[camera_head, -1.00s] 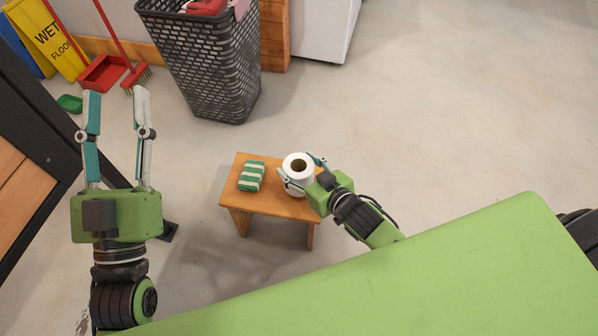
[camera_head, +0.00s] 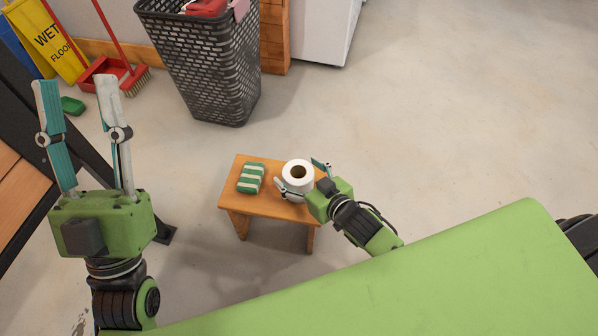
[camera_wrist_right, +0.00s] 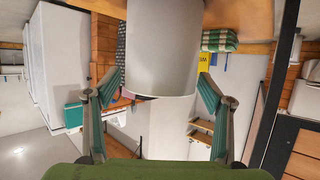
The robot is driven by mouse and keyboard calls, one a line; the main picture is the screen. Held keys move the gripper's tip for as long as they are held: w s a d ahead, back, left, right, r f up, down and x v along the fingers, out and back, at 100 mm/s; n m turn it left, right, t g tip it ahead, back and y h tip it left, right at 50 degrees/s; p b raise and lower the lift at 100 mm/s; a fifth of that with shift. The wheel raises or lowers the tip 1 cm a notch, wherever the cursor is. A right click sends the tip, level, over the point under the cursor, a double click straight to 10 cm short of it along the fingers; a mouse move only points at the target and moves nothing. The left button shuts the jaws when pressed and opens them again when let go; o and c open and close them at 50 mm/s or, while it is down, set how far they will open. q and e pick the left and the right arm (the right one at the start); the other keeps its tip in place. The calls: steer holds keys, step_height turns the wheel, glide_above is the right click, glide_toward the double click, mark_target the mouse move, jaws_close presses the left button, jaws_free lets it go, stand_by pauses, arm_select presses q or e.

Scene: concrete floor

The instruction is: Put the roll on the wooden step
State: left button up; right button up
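The white roll (camera_head: 296,185) stands upright on the right part of the wooden step (camera_head: 262,207), its hole facing up. My right gripper (camera_head: 299,173) is open around it, one finger on each side. In the right wrist view the roll (camera_wrist_right: 165,45) sits between the spread fingers (camera_wrist_right: 162,85), with small gaps visible beside it. A green-and-white striped cloth bundle (camera_head: 251,178) lies on the step left of the roll; it also shows in the right wrist view (camera_wrist_right: 220,40). My left gripper (camera_head: 76,82) is open and empty, away from the step on the left.
A dark laundry basket (camera_head: 205,70) stands behind the step. A yellow wet-floor sign (camera_head: 48,38), a red dustpan (camera_head: 103,72), a broom (camera_head: 135,80) and a green block (camera_head: 72,105) are at the back left. The floor right of the step is clear.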

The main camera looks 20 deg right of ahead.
steer(key=shift+r, duration=0.15)
steer(key=p+v, duration=0.2)
steer(key=v, duration=0.3)
steer(key=shift+s+d+r, duration=0.1)
steer(key=shift+s+r, duration=0.05)
steer(key=shift+s, duration=0.15)
step_height(320, 180, up, 12)
steer(key=t+p, duration=0.2)
glide_above(311, 183)
steer(key=s+a, duration=0.2)
steer(key=s, duration=0.1)
arm_select(q)
steer(key=w+f+g+y, duration=0.2)
steer(key=f+g, duration=0.3)
steer(key=f, duration=0.4)
steer(key=w+f+g+y, duration=0.2)
steer(key=w+f+g, duration=0.3)
steer(key=f, duration=0.4)
steer(key=shift+a+g, duration=0.2)
steer(key=shift+g, duration=0.1)
arm_select(e)
step_height(311, 183, up, 13)
steer(key=w+a+t, duration=0.1)
steer(key=a, duration=0.1)
steer(key=shift+w+a, duration=0.15)
steer(key=shift+w, duration=0.15)
arm_select(q)
steer(key=shift+w, duration=0.1)
